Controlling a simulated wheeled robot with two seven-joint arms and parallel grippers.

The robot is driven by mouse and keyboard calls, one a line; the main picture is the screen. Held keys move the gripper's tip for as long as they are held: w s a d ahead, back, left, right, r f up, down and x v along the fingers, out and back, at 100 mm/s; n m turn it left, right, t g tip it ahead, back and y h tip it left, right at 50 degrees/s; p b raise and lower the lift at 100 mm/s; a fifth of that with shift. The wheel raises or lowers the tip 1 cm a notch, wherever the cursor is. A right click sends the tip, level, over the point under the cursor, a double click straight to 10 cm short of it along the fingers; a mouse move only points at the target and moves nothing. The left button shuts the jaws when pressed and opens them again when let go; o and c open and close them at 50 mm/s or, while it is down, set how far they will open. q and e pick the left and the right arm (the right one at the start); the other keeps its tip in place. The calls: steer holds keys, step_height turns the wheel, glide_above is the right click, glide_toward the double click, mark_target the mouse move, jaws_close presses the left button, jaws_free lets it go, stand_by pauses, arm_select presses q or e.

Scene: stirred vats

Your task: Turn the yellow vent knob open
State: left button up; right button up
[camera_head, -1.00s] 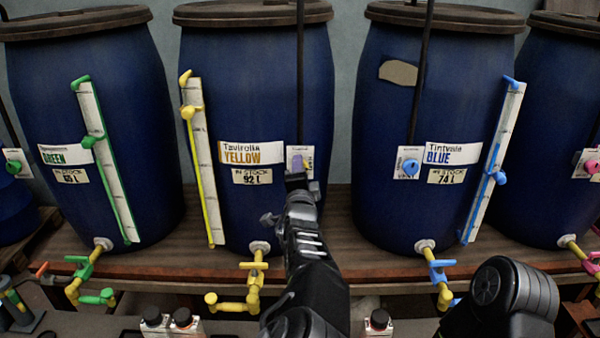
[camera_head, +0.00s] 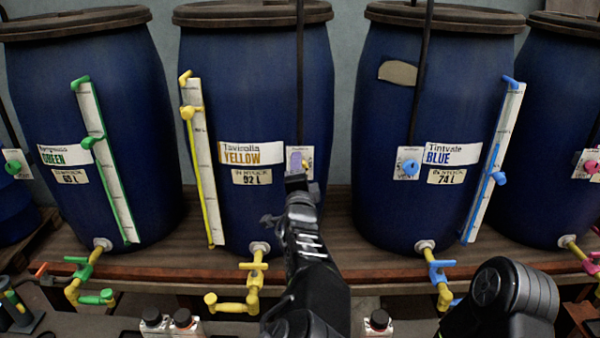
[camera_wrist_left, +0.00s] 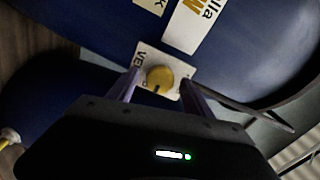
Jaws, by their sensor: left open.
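The yellow vent knob (camera_wrist_left: 159,79) sits on a white plate marked "VENT" on the blue yellow-labelled vat. In the left wrist view it is round, with a dark line at its lower edge. My left gripper (camera_wrist_left: 160,80) is open, with one finger on each side of the knob; I cannot tell whether either finger touches it. In the head view the left gripper (camera_head: 299,168) is in front of the vent plate (camera_head: 292,152) and hides most of the knob. My right gripper is out of view; only part of that arm shows at lower right.
The vat (camera_head: 258,80) stands on a wooden shelf (camera_head: 345,235) between the green vat (camera_head: 95,70) and the blue vat (camera_head: 440,75). A yellow sight gauge (camera_head: 203,165) runs down its left side. Yellow drain piping (camera_head: 235,305) sticks out below. A dark rod rises above the vent plate.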

arm_select(q)
steer(key=s+b, duration=0.1)
steer(key=s, duration=0.6)
steer(key=shift+s+b, duration=0.2)
steer(key=shift+b, duration=0.2)
